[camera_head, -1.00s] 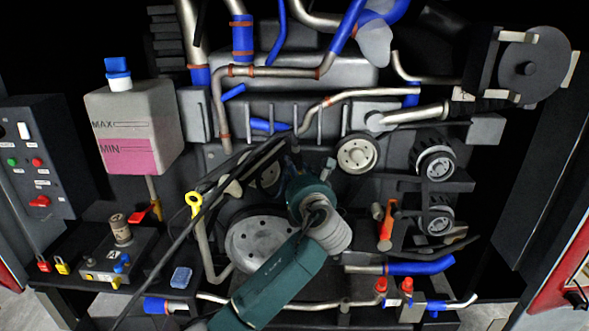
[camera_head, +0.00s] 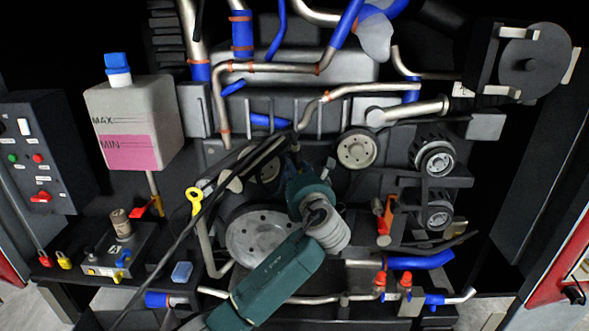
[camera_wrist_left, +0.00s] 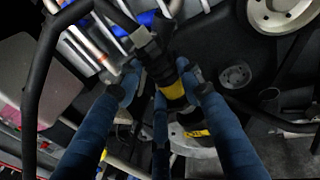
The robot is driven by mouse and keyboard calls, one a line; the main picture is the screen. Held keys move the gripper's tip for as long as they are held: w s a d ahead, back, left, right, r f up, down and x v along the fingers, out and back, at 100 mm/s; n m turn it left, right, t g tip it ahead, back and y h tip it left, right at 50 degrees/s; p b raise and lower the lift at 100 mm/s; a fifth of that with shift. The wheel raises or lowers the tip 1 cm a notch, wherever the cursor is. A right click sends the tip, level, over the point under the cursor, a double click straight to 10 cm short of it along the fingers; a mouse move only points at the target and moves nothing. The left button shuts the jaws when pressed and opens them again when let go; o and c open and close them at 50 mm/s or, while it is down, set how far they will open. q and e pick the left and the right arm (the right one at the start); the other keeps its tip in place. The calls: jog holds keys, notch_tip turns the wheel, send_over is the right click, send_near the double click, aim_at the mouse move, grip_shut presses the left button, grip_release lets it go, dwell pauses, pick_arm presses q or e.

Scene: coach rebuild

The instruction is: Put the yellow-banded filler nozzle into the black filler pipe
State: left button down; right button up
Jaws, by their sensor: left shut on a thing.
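My left gripper (camera_wrist_left: 163,84) is shut on the yellow-banded filler nozzle (camera_wrist_left: 172,90). In the head view my teal left arm comes up from the bottom and largely hides the gripper and nozzle. A black hose (camera_head: 185,225) runs from there down to the lower left. I cannot clearly make out the mouth of the black filler pipe; it may be among the dark parts near the gripper or hidden. My right gripper is not in view.
Engine parts stand close around the gripper: a large grey pulley (camera_head: 255,240), a smaller pulley (camera_head: 357,150) and metal pipes with blue sleeves. A coolant tank (camera_head: 135,120) with pink fluid is at left. A yellow dipstick ring (camera_head: 195,200) stands near the hose. A blue sponge (camera_head: 182,272) lies on the ledge.

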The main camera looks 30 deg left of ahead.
pick_arm(q)
jog(key=shift+f, duration=0.65)
jog(key=shift+f, duration=0.65)
jog(key=shift+f, duration=0.75)
dwell(0.5)
jog(key=c, duration=0.6)
grip_release()
jog(key=shift+f, duration=0.1)
